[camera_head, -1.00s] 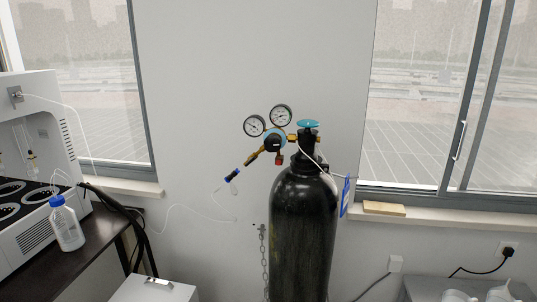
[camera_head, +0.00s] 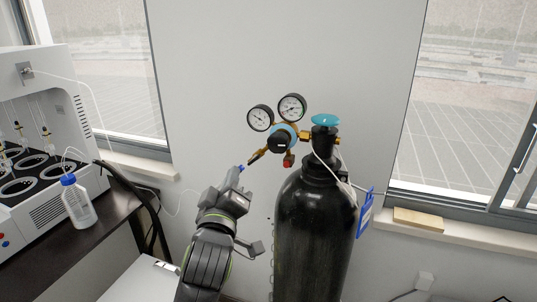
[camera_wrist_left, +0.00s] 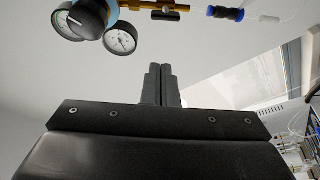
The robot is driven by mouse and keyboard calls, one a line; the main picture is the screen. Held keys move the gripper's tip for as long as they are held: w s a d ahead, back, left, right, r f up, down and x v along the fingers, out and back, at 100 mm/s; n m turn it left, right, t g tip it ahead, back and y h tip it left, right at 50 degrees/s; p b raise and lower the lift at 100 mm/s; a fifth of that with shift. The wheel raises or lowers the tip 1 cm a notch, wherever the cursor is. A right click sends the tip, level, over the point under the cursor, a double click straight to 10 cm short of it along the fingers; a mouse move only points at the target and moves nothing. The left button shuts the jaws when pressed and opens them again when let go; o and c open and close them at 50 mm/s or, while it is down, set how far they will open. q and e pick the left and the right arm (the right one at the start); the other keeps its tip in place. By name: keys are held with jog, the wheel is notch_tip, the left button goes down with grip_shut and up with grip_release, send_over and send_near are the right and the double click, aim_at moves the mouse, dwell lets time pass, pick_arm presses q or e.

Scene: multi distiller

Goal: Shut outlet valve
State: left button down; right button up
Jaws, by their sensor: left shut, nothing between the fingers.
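The outlet valve (camera_head: 257,156) is a brass fitting at the lower left of the gas regulator (camera_head: 281,138). In the left wrist view the outlet valve (camera_wrist_left: 167,14) shows a small dark lever lying along the brass pipe at the top edge. A blue hose connector (camera_head: 240,168) sits at the outlet's end, and it also shows in the wrist view (camera_wrist_left: 225,13). My left gripper (camera_head: 237,180) is just below the outlet and connector. Its fingers (camera_wrist_left: 160,82) are shut together and empty, apart from the valve. My right gripper is not in view.
A black gas cylinder (camera_head: 315,230) with a teal top knob (camera_head: 325,119) stands right of my left arm. Two round gauges (camera_head: 292,107) top the regulator. A dark bench (camera_head: 60,250) with a white distiller (camera_head: 30,110) and a bottle (camera_head: 78,205) is at left.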

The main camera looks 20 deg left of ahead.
aim_at(255, 159)
pick_arm(q)
jog(key=r+p+x, duration=0.2)
jog(key=p+x, duration=0.2)
jog(key=x, duration=0.6)
jog(key=d+f, duration=0.2)
jog(key=d+f+p, duration=0.1)
jog(key=shift+s+f, duration=0.25)
jog(key=shift+f, duration=0.15)
